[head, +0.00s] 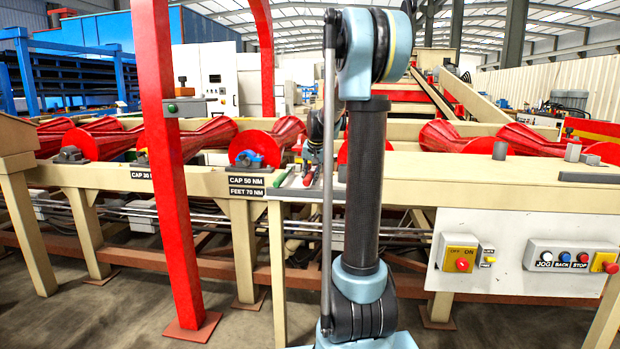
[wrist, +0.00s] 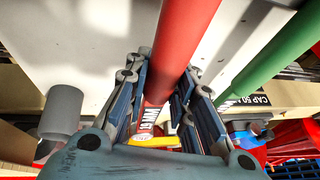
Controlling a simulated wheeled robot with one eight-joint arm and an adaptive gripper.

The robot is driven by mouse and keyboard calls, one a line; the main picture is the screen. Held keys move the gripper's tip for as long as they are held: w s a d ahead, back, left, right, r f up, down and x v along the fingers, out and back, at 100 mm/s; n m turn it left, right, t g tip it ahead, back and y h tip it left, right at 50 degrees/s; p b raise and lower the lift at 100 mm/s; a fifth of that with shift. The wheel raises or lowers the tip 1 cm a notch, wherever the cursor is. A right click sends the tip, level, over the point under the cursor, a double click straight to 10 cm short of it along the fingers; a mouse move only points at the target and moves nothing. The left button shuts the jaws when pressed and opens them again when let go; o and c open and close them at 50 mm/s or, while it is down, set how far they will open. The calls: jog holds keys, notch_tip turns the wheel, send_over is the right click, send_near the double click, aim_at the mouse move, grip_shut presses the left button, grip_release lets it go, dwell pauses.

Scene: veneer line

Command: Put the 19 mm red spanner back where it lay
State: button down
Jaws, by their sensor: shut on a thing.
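In the wrist view the red spanner (wrist: 184,45) runs from the top edge down between the fingers of my gripper (wrist: 160,85). The fingers are shut on it, one on each side. In the head view my gripper (head: 314,150) is over the small grey tray (head: 290,192) at the conveyor's front edge, partly hidden by my arm. A small red part of the spanner (head: 308,179) shows below it. I cannot tell whether the spanner touches the tray.
A green-handled tool (head: 282,177) lies at the tray's left, and shows in the wrist view (wrist: 272,58). A grey cylinder (wrist: 62,108) stands at left there. A red post (head: 170,170) stands further left, with red rollers (head: 205,135) behind.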

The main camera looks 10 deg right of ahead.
jog(key=shift+f, duration=0.55)
jog(key=c, duration=1.3)
grip_release()
jog(key=shift+r, duration=0.15)
jog(key=shift+r, duration=3.9)
